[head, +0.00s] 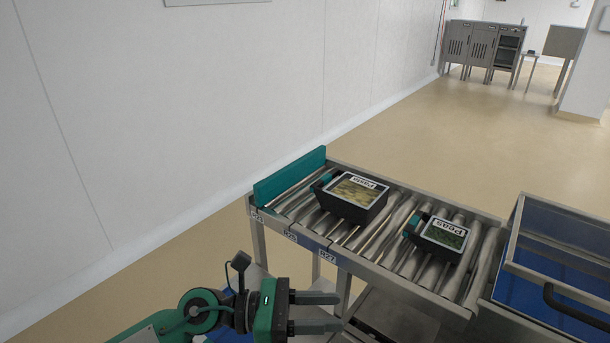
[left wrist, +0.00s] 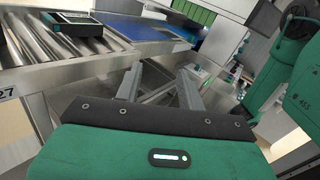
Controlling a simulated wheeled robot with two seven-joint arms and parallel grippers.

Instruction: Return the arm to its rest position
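My left gripper (head: 338,312) is at the bottom of the head view, in front of the roller conveyor's near side and below its top. Its two fingers are apart with nothing between them. In the left wrist view the same gripper (left wrist: 158,82) shows its fingers spread and empty. My right gripper does not show in the head view. Green and dark parts of my own body show at the right of the left wrist view.
A blue-lined steel bin (head: 560,235) stands at right.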

